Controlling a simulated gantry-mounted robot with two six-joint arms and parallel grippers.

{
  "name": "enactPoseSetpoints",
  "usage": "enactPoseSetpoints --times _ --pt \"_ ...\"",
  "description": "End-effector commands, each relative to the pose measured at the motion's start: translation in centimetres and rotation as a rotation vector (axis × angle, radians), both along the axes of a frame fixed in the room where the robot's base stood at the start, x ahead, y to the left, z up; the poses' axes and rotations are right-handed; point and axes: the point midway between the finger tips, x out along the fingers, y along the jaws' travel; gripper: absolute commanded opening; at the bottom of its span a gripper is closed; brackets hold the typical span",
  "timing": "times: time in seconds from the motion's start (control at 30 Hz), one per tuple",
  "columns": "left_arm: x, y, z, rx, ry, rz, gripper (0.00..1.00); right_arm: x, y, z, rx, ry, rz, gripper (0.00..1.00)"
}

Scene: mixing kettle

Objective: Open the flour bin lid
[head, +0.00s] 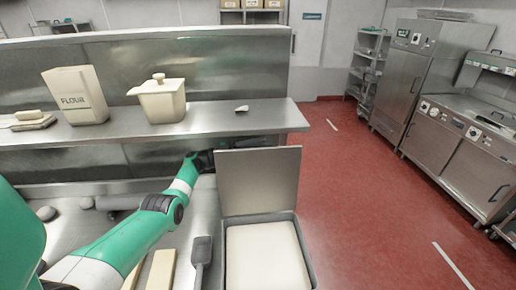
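The flour bin (308,258) stands at the bottom centre and holds a pale, flat-topped fill. Its grey lid (258,180) stands up at the back of the bin, so the bin is open. My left arm reaches in from the left, and its dark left gripper (206,161) is beside the lid's upper left edge, under the shelf. The fingers are small and dark here, so I cannot tell whether they are open or touch the lid. My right gripper is out of view.
A steel shelf (225,119) above the counter carries a FLOUR bag (75,95) and a cream lidded pot (160,100). A dark grey scoop-like tool (201,255) lies left of the bin. Red floor (365,200) is clear to the right.

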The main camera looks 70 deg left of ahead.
Motion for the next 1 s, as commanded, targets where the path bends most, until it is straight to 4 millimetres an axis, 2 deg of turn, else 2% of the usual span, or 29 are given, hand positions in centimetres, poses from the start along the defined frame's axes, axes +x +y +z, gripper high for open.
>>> enactPoseSetpoints --times 0.37,0.47,0.8,1.0 --pt "-0.5 0.2 -0.2 0.001 -0.001 0.0 0.46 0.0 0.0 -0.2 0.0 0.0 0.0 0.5" --pt "-1.7 0.7 -0.8 0.0 -0.001 0.002 0.46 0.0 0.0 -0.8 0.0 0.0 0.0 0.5" --pt "-8.5 3.5 -3.7 0.001 -0.001 0.003 0.46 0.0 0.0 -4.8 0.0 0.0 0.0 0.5" --pt "-10.1 4.1 -3.8 0.001 -0.001 0.0 0.46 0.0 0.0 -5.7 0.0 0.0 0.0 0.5"
